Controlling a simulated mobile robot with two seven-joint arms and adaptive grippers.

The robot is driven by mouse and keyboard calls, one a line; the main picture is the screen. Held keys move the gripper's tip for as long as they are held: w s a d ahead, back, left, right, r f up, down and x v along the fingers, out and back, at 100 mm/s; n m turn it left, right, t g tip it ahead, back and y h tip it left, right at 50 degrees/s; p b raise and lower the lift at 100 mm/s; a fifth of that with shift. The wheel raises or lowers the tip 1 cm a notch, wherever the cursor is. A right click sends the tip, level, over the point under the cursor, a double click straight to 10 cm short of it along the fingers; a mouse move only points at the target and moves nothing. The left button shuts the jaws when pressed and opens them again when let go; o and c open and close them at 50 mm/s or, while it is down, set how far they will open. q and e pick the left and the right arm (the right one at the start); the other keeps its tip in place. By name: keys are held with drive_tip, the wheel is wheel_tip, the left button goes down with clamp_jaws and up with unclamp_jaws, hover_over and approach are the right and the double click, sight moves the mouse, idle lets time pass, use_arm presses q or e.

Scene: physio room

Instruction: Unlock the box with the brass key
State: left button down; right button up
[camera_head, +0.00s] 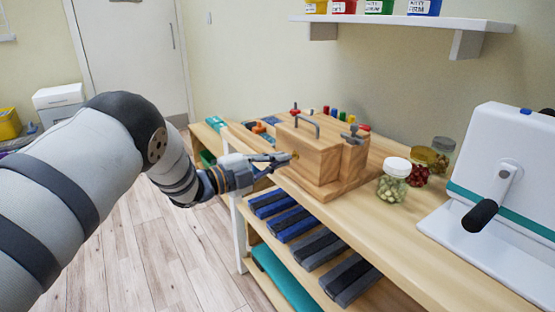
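The wooden box (312,148) stands on the wooden bench, with a grey metal handle (306,122) on top. A small brass-coloured spot (294,155) shows on its left face, right at the fingertips; I cannot tell whether it is the brass key, the lock or both. My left gripper (284,159) reaches in from the left, its fingertips close to or touching that face. Its fingers look close together, but their gap and anything between them are too small to make out. My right gripper is not in view.
Lidded jars (393,180) stand right of the box, and a white device with a black-gripped crank (500,180) stands further right. Coloured pegs (326,111) are behind the box. Blue and grey weights (315,249) lie on the shelf below. A wall shelf (405,20) hangs above.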

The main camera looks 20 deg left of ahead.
use_arm(q)
drive_tip(key=shift+m, duration=0.8)
drive_tip(key=c, duration=1.8)
unclamp_jaws()
drive_tip(key=v, duration=1.2)
drive_tip(key=shift+a, duration=0.1)
